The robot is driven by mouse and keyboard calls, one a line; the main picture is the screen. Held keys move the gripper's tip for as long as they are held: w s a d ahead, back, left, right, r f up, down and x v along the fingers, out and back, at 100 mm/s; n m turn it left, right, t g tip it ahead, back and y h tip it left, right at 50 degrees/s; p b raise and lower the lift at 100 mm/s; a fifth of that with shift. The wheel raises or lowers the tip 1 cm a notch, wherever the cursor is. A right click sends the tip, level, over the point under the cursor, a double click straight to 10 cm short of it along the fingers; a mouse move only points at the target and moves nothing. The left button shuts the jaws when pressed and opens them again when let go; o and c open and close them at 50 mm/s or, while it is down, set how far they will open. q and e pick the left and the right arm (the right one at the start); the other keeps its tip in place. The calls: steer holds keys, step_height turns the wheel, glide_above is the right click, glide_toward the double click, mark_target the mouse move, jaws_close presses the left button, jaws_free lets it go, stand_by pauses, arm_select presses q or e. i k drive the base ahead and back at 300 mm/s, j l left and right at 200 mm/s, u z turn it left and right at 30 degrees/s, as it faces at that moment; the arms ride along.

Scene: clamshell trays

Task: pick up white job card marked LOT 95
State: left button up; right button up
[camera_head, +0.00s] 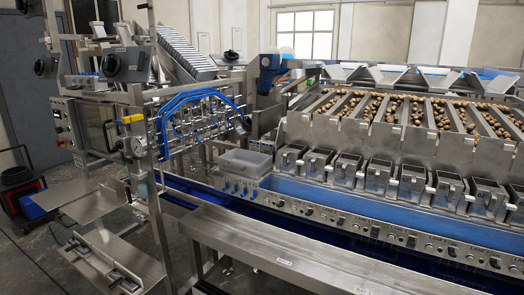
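I cannot make out a white job card marked LOT 95 anywhere in the head view. Small pale labels (283,262) sit on the front face of the long steel bench (255,236), but their print is too small to read. Neither of my grippers is in view.
A weighing machine with steel buckets (383,176) and channels of brown round items (395,108) fills the right. A grey plastic tray (244,163) sits mid-view. A steel frame with blue hoses (200,100) stands left. A red-and-black machine (24,203) is on the floor, far left.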

mark_target(254, 146)
steer(key=i+j, duration=0.3)
steer(key=i, duration=0.15)
steer(key=i+j+u, duration=0.1)
steer(key=i+j, duration=0.25)
steer(key=i+j+u, duration=0.1)
steer(key=i+j, duration=0.15)
steer(key=i, duration=0.35)
steer(key=i+j, duration=0.25)
steer(key=i, duration=0.2)
